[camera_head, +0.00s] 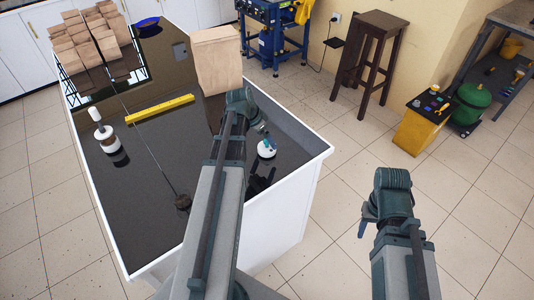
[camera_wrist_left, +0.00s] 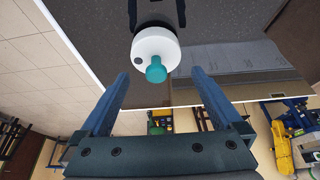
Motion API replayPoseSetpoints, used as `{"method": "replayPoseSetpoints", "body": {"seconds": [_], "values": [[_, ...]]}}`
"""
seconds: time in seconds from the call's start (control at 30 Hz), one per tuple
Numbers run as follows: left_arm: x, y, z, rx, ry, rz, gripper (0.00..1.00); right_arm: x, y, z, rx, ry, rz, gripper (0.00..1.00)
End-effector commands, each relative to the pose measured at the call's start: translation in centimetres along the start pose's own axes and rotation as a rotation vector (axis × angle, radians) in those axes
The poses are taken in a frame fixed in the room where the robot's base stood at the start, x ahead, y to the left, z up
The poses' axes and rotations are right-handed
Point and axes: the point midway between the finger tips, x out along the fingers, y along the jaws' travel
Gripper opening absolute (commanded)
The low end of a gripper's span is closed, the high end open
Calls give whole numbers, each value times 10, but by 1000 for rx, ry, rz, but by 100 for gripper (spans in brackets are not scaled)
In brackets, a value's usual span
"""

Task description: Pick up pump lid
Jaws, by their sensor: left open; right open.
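A white round lid with a teal knob (camera_head: 267,150) sits on the dark counter near its right edge, and looks like the pump lid. In the left wrist view the lid (camera_wrist_left: 147,44) lies just beyond and between the fingertips, untouched. My left gripper (camera_wrist_left: 161,84) is open and empty, its fingers on either side of the knob's line. In the head view it is mostly hidden behind its own wrist, close to the lid. My right gripper (camera_head: 367,218) is open and empty over the floor, right of the counter.
A paper bag (camera_head: 217,62) stands behind the lid. Several brown bags (camera_head: 92,40) fill the far end. A stool (camera_head: 369,55) stands beyond.

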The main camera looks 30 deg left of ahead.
Motion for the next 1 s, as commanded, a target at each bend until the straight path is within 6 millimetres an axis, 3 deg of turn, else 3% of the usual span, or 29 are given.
{"method": "replayPoseSetpoints", "body": {"seconds": [0.17,0.6,0.87,1.0], "values": [[4,1,0,0,0,0,100,4,0,0,0,0,0,50],[52,4,2,1,0,-1,100,48,-5,-3,0,0,0,50],[51,4,1,0,0,-1,100,47,-4,-3,0,0,0,50],[51,4,1,0,0,-1,77,47,-4,-3,0,0,0,50]]}}
